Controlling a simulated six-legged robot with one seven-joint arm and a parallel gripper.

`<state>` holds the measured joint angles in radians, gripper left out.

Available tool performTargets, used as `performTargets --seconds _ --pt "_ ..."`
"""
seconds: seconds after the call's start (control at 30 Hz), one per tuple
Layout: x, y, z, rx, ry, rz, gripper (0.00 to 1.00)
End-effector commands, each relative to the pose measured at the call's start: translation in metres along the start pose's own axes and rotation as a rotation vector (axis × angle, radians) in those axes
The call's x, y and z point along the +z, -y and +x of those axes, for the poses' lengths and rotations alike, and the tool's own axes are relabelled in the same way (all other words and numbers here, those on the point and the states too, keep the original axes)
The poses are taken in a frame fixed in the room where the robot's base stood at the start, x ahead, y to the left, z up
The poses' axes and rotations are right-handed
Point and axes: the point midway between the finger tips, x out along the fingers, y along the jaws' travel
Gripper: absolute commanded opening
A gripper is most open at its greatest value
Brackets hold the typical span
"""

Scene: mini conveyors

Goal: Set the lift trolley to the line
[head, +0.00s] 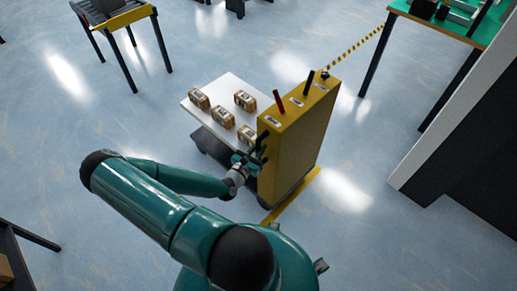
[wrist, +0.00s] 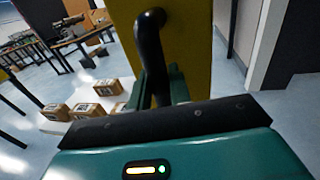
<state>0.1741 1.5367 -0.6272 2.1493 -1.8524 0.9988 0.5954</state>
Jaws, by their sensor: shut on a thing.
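The lift trolley has a tall yellow body (head: 292,145) with a red and a black lever on top and a white platform (head: 228,88) carrying several small brown boxes. In the wrist view, its yellow body (wrist: 190,40) stands straight ahead with a black bar handle (wrist: 149,50). My gripper (head: 247,165) is at the trolley's near left side, shut on the black handle. The wrist view shows the gripper fingers (wrist: 160,92) around the handle's lower part, their tips partly hidden. A yellow line (head: 292,196) on the floor runs along the trolley's near right side.
A conveyor stand (head: 118,20) is at the upper left, and a green-topped table (head: 455,25) at the upper right. A black and yellow striped bar (head: 355,50) runs between trolley and table. A white-edged dark partition (head: 455,135) is at right. Floor left of the trolley is clear.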

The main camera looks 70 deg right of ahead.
Motion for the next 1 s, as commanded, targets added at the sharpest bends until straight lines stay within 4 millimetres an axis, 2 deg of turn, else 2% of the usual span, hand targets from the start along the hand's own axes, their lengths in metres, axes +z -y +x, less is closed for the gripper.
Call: performTargets --seconds 0.07,0.1,0.2,0.47,0.63,0.77,1.0 --pt "0.000 0.002 0.000 -0.003 0.001 -0.001 0.00" --pt "0.000 0.002 0.000 -0.003 0.000 -0.001 0.24" --pt "0.000 0.002 0.000 -0.002 0.000 -0.001 0.39" --pt "0.000 0.003 -0.001 -0.001 0.000 0.000 0.39" --pt "0.000 0.002 -0.013 0.000 -0.001 0.001 0.39" --pt "0.000 0.001 -0.036 0.002 -0.002 -0.001 0.39" --pt "0.000 0.001 -0.090 0.003 -0.001 -0.001 0.39"
